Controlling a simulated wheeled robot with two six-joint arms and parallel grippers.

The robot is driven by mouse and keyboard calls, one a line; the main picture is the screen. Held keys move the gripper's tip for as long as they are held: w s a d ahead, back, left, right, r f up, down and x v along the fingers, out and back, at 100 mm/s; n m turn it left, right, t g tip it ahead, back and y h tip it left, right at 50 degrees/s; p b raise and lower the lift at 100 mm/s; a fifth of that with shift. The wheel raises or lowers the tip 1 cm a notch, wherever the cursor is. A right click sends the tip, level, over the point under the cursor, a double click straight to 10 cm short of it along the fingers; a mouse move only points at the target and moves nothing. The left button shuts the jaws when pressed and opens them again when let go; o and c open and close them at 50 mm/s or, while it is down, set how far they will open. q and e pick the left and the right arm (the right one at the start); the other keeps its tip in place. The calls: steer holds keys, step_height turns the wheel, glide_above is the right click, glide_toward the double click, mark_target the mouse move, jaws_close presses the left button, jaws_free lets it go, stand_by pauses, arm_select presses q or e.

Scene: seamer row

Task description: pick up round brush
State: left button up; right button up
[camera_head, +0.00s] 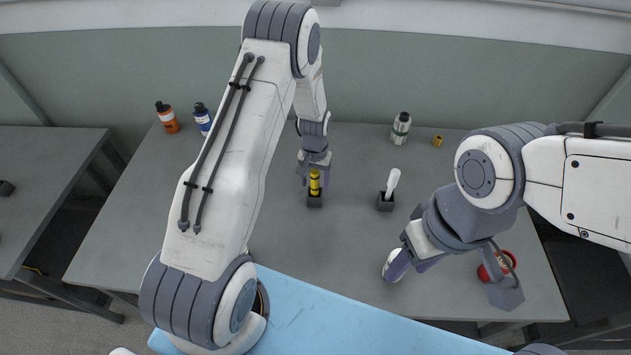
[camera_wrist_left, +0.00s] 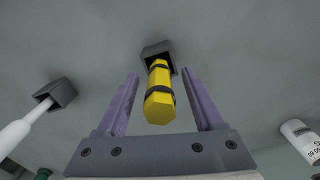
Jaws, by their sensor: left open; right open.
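A yellow handle with black bands (camera_head: 314,183) stands upright in a dark square holder (camera_head: 314,201). A white handle (camera_head: 392,180) leans in a second dark holder (camera_head: 385,204). Brush heads are hidden in both holders, so I cannot tell which one is the round brush. My left gripper (camera_head: 315,177) is open, pointing down over the yellow handle. In the left wrist view the yellow handle (camera_wrist_left: 159,100) lies between the two open purple fingers (camera_wrist_left: 160,76), with gaps on both sides. My right gripper (camera_head: 397,266) is open near the table's front edge, partly hidden by its arm.
A white container (camera_head: 390,258) is beside the right gripper, and a red round item (camera_head: 503,261) is right of it. Orange (camera_head: 167,117) and white-blue (camera_head: 201,119) bottles stand back left. A green-white bottle (camera_head: 400,129) and small yellow piece (camera_head: 437,141) are at the back.

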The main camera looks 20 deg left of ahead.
arm_select(q)
steer(key=shift+f, duration=0.75)
jaws_close()
steer(key=shift+r, duration=0.1)
